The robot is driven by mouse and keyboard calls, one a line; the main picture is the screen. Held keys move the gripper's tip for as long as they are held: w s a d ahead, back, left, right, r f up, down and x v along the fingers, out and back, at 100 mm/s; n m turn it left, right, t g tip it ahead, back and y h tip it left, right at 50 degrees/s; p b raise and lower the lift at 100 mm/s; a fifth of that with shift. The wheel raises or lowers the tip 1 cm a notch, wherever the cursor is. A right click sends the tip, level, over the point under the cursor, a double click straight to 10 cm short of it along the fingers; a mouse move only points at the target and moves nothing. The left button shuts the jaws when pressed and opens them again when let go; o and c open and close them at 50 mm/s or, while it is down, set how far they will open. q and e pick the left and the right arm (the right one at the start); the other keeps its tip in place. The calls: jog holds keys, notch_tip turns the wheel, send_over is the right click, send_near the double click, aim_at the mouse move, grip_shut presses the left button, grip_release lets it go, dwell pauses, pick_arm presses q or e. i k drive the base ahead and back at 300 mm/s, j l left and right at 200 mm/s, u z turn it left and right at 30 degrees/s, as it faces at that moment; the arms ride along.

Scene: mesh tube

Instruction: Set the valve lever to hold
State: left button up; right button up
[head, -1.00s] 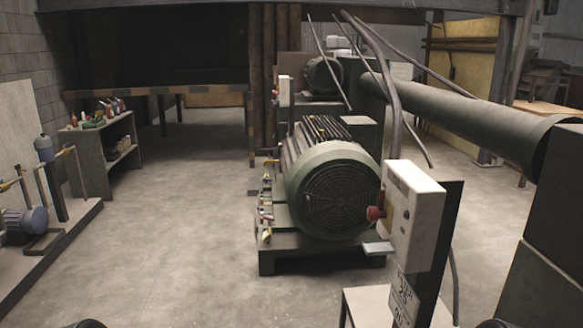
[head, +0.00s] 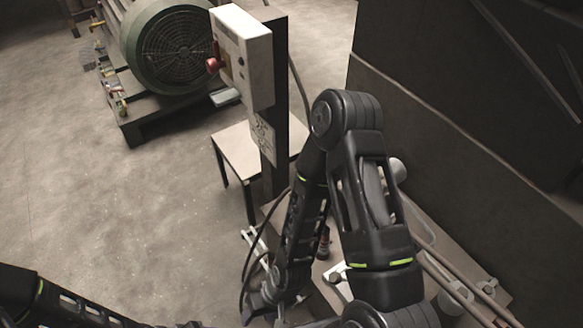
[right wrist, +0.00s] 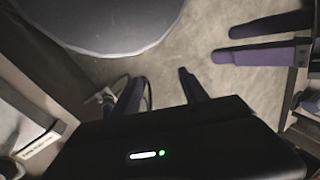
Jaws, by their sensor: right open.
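A white control box (head: 243,55) on a dark post carries a red knob-like handle (head: 214,64) on its left side. I cannot tell whether this is the valve lever, or read its setting. My right arm is folded, its elbow to the right of the post. My right gripper (head: 262,292) is low in front of the post, well below and apart from the box. In the right wrist view the gripper (right wrist: 160,75) is open and empty over the floor.
A green motor (head: 172,48) stands behind the box. A pale low table (head: 236,151) stands at the post. Pipes (head: 450,285) and white fittings crowd the lower right, beside a tall dark wall (head: 450,90). The floor at left is clear.

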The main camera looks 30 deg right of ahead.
aim_at(335, 278)
jog(key=z, duration=1.55)
